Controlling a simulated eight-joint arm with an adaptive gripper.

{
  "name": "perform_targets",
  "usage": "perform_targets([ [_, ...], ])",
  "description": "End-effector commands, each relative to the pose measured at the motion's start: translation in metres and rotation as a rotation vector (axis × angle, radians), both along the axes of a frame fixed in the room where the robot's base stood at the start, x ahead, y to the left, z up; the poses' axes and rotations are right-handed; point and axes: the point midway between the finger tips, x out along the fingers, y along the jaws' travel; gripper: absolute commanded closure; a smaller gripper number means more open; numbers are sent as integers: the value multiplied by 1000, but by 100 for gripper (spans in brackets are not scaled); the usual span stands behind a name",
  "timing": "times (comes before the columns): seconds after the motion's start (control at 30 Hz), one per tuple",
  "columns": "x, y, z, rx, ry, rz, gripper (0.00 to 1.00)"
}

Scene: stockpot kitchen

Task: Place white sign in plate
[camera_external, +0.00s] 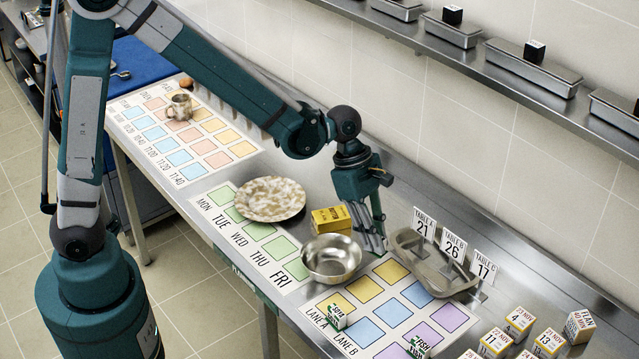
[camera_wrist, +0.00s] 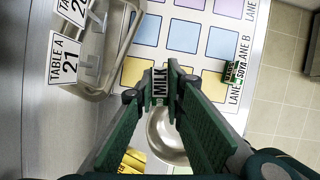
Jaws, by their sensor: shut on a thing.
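My gripper (camera_wrist: 160,76) is just right of the metal bowl and left of the grey tray, low over the counter. The plate (camera_external: 270,199), round and speckled tan and white, lies empty on the weekday chart, left of the gripper. The plate is not in the wrist view.
A metal bowl (camera_external: 331,257) and a yellow box (camera_external: 331,219) stand between gripper and plate. A grey tray (camera_external: 447,283) and upright white table-number signs (camera_external: 453,247) are at right. Green-and-white lane signs (camera_external: 337,316) and several date blocks (camera_external: 549,343) are in front. A mug (camera_external: 180,107) stands far left.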

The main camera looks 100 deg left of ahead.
Motion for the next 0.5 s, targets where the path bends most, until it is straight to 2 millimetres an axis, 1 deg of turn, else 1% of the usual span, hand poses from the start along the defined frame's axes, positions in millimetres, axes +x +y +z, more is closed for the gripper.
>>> perform_targets([
  [0.03, -7, 13, -1, 0, 0, 21, 99],
  [0.1, -16, 27, 0, 0, 0, 44, 99],
  [0.27, -37, 60, 2, -1, 1, 99, 99],
  [0.5, -73, 104, 4, -1, 1, 180, 99],
])
